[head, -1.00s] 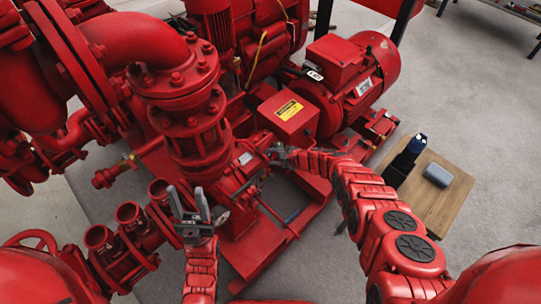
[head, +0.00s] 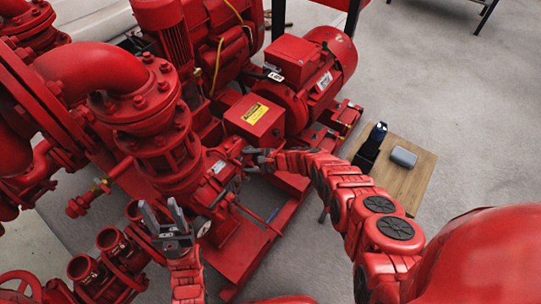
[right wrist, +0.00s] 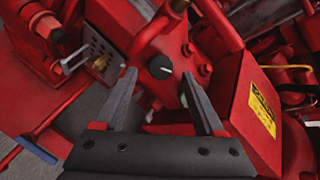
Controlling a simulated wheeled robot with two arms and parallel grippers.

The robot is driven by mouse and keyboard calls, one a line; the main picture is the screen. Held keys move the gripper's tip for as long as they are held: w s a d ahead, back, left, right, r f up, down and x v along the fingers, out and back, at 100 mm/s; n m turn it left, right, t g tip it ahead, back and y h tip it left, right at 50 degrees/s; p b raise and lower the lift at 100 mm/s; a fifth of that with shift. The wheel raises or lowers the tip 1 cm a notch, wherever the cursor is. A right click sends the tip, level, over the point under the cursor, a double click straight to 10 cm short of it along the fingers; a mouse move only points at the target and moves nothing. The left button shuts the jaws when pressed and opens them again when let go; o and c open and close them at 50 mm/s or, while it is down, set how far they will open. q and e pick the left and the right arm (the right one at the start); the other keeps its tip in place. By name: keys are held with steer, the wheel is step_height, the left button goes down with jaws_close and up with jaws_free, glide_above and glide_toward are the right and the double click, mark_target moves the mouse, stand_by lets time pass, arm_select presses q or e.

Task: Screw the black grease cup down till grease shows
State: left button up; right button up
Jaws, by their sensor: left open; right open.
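The black grease cup (right wrist: 160,67) shows in the right wrist view as a round black cap with a pale mark, on the red pump housing. My right gripper (right wrist: 163,85) is open, and its two fingers point toward the housing on either side of the cap. I cannot tell how far the fingertips are from it. In the head view my right gripper (head: 250,157) is at the pump casing, where the cap is hidden. My left gripper (head: 160,212) is open and empty, fingers up, in front of the pump. No grease can be made out.
A red box with a yellow label (head: 255,115) stands close to my right gripper, before the red motor (head: 305,75). A small wooden table (head: 408,180) at right holds a dark upright item (head: 370,143) and a grey box (head: 403,157). Red pipes crowd the left.

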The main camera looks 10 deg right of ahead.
steer(key=p+v, duration=1)
steer(key=v, duration=0.4)
steer(key=shift+s+d+r, duration=0.15)
steer(key=shift+d+r, duration=0.05)
steer(key=shift+d, duration=0.05)
